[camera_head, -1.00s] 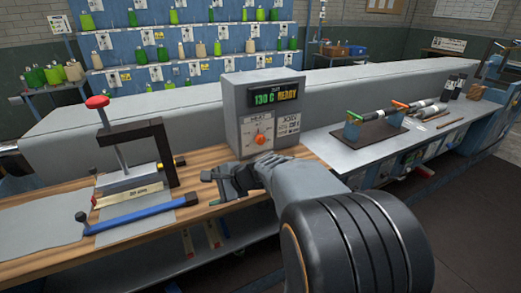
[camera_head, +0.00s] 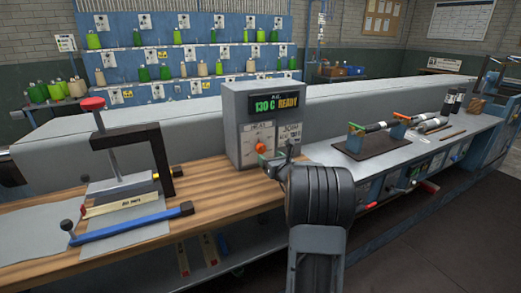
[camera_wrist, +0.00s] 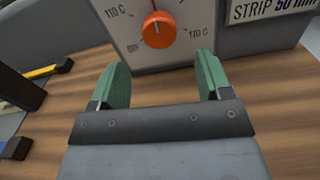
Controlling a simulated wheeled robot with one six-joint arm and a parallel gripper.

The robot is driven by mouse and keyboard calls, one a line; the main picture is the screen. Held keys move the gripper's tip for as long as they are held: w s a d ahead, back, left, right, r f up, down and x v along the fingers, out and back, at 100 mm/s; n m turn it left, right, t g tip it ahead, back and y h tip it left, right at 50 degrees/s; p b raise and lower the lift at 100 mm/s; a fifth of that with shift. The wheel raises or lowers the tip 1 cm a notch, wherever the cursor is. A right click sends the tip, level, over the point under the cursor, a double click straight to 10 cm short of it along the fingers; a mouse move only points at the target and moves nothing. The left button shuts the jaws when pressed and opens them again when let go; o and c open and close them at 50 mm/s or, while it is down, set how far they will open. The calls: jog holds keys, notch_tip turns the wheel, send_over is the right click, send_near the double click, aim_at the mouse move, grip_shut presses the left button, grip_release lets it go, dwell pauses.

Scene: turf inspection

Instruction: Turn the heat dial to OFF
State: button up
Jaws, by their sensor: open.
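The heat dial (camera_head: 261,148) is an orange knob on the front of a grey control box (camera_head: 236,116). The box's display reads 130 C READY. In the head view my gripper (camera_head: 276,162) is at the box front, partly hidden by my arm.
The box stands on a wooden bench (camera_head: 190,188). A press with a red knob (camera_head: 93,103) and a blue-handled bar (camera_head: 130,222) are at the left. A dark mat with rollers (camera_head: 370,145) lies on the grey bench at the right.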

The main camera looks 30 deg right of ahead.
aim_at(262, 150)
jog(key=w, duration=0.5)
jog(key=w+d, duration=0.1)
jog(key=w, duration=0.2)
jog(key=shift+p, duration=0.3)
jog(key=shift+c, duration=0.5)
